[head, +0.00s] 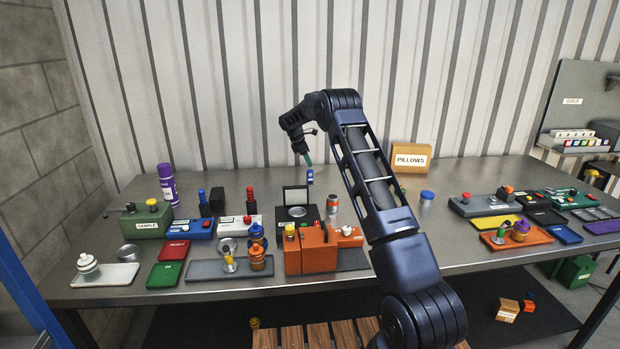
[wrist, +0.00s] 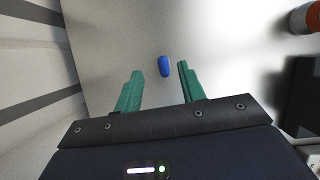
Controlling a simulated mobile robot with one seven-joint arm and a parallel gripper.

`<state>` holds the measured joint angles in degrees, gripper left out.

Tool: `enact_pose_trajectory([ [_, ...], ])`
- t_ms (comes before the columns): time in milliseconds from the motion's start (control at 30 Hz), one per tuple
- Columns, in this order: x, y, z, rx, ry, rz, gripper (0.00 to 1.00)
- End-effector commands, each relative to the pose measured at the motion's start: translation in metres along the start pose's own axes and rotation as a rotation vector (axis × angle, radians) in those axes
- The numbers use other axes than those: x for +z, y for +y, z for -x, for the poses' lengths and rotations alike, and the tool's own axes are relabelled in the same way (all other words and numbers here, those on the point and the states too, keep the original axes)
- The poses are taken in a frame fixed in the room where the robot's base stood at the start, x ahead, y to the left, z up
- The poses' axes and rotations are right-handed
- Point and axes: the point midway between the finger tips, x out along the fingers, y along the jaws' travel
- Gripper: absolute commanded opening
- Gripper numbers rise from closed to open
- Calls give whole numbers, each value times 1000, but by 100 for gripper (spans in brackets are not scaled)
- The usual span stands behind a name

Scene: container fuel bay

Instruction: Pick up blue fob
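The blue fob (head: 310,175) is a small blue piece near the back of the metal table, left of my arm in the head view. In the wrist view the blue fob (wrist: 165,66) shows as a small rounded blue bar, in the gap between the green fingertips and a little nearer the right one. My gripper (wrist: 160,69) is open, with clear space on both sides of the fob. In the head view my gripper (head: 307,159) points down just above the fob. I cannot tell the remaining height gap.
A dark open-lidded box (head: 297,213) and an orange-and-white cylinder (head: 332,203) stand in front of the fob. The cylinder also shows at the wrist view's upper right (wrist: 302,18). The PILLOWS box (head: 410,158) is at the back right. The tabletop around the fob is bare.

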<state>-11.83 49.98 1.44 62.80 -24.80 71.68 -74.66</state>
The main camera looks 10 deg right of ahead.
Motion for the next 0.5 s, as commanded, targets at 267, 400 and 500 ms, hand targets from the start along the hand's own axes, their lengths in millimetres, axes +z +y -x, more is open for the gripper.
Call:
enact_pose_trajectory([
  [267,-1,-1,-31,-1,0,-1,40],
  [400,-4,-1,-38,-1,0,-1,40],
  [500,-9,-2,-49,-1,0,-1,40],
])
